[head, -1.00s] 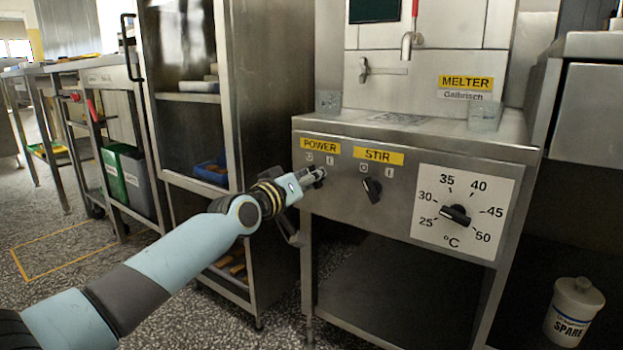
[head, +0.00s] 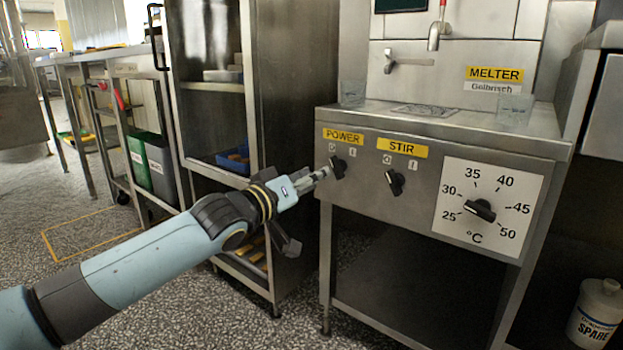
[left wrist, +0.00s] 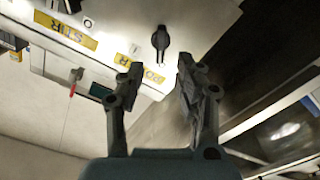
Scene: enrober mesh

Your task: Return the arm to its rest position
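My left arm comes in from the left, and its gripper (head: 322,174) is just left of the black POWER knob (head: 338,167) on the front panel of the steel melter (head: 440,118). In the left wrist view the two dark fingers (left wrist: 160,66) stand apart with nothing between them. The POWER knob (left wrist: 161,40) shows beyond their tips, apart from them in that view. The black STIR knob (head: 394,182) and the temperature dial knob (head: 480,210) are to the right of POWER. My right gripper is in no view.
A steel rack cabinet (head: 285,100) with a blue bin (head: 233,160) stands left of the melter, behind my forearm. A white SPARE canister (head: 594,315) is at lower right. Two clear containers stand on the melter top. Open speckled floor (head: 150,320) lies at lower left.

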